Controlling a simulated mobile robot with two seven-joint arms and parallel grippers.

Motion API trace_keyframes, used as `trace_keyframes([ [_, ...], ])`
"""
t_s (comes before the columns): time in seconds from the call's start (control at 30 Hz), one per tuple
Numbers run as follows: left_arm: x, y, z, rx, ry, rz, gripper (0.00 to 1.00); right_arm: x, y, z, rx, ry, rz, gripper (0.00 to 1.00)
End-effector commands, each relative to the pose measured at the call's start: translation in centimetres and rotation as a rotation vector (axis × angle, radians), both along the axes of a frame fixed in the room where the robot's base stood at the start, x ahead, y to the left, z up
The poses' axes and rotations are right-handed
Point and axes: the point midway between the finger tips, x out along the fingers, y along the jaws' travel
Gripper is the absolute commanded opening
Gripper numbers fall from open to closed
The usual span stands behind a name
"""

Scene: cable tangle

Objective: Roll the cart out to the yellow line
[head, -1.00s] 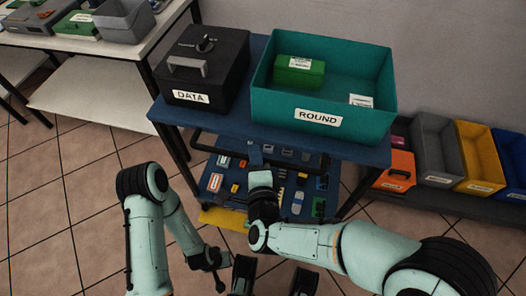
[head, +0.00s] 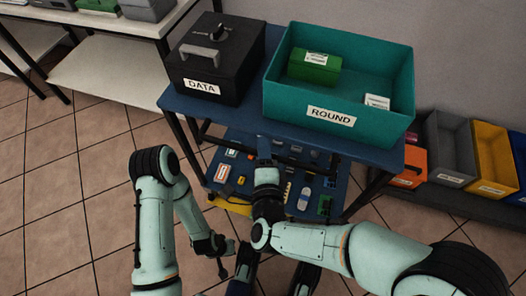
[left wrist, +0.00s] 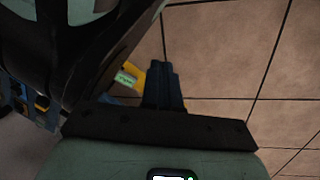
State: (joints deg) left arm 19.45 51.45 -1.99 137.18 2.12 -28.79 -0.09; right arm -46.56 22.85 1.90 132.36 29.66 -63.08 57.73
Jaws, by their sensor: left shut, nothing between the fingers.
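The cart (head: 178,103) is a blue two-deck trolley with a black handle bar across its near side. My right gripper (head: 264,150) is at the middle of this bar and looks shut on it, though the hand hides part of the grip. In the left wrist view, my left gripper (left wrist: 163,85) is shut and empty above the floor, beside a yellow piece (left wrist: 138,77) with a green label.
A black DATA box (head: 207,62) and a teal ROUND bin (head: 340,110) stand on the top deck. Small parts lie on the lower deck (head: 255,185). Coloured bins (head: 450,150) stand at right, close to the cart. A white table (head: 110,70) is at left. Tiled floor at left is clear.

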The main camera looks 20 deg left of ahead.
Motion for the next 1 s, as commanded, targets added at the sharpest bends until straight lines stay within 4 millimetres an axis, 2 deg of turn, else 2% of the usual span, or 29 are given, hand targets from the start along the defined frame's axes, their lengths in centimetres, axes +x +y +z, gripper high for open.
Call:
trace_keyframes([
  [0.27,0.2,0.0,0.2,0.0,-0.007,-0.001,0.0,-0.6,-0.3,0.2,0.001,-0.001,0.001,0.44],
  [0.5,1.5,-0.2,1.3,0.003,-0.05,-0.004,0.0,-4.2,-1.7,1.0,0.0,0.0,0.003,0.44],
  [0.7,2.3,-0.3,1.9,0.004,-0.078,-0.006,0.0,-6.4,-2.7,1.4,0.0,-0.001,0.001,0.44],
  [1.0,2.5,-0.4,2.0,0.004,-0.082,-0.006,0.0,-6.8,-2.9,1.4,0.0,-0.001,0.0,0.44],
])
